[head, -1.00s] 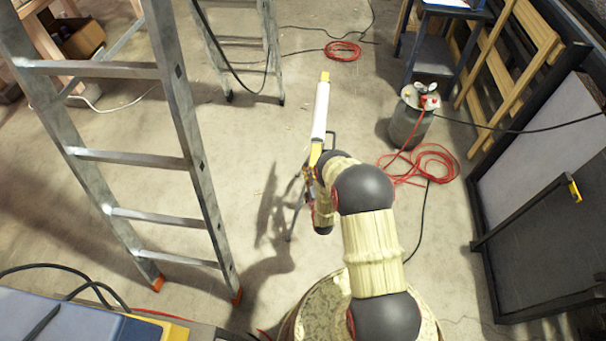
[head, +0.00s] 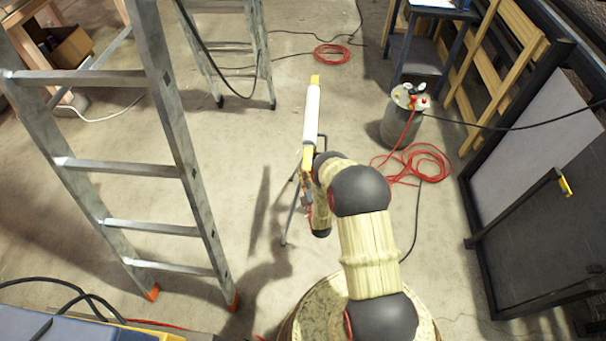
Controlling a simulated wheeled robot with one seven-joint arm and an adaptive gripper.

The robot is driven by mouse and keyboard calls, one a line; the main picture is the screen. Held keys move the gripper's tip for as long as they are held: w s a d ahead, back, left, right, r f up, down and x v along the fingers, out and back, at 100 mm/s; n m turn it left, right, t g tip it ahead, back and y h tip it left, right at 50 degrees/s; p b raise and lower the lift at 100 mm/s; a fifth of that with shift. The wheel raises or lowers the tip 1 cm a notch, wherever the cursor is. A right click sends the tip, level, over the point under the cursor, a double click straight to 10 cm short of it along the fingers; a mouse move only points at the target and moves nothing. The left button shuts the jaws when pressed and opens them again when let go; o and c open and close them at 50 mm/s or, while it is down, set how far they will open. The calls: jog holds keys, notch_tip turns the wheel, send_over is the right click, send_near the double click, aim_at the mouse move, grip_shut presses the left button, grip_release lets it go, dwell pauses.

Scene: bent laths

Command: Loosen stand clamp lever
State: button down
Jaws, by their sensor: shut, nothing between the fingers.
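The stand (head: 290,216) is in the middle of the head view, with thin dark legs on the concrete floor. A long white piece with yellow ends (head: 311,117) rises at its top. The clamp lever cannot be made out; small grey and red parts crowd the space between the stand and my arm. My arm reaches up from the bottom right and bends down close beside the stand's right side, covering part of it. My gripper is hidden behind my own arm, so its contact with the lever cannot be seen.
An aluminium ladder (head: 118,167) stands on the left, another (head: 266,60) behind it. A grey canister (head: 404,122) and coiled red hose (head: 418,163) lie to the right. A dark framed panel (head: 545,235) lines the right side.

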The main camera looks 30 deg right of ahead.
jog(key=shift+d+n, duration=0.15)
jog(key=shift+n, duration=0.15)
jog(key=s+d+r+n+g+p, duration=0.1)
jog(key=s+d+r+n+g, duration=0.2)
jog(key=d+n, duration=0.3)
jog(key=shift+s+d+h+p, duration=0.15)
jog(key=shift+s+h+p, duration=0.25)
jog(key=shift+s, duration=0.3)
dwell(0.3)
jog(key=shift+r, duration=0.2)
jog(key=shift+f, duration=0.1)
dwell(0.5)
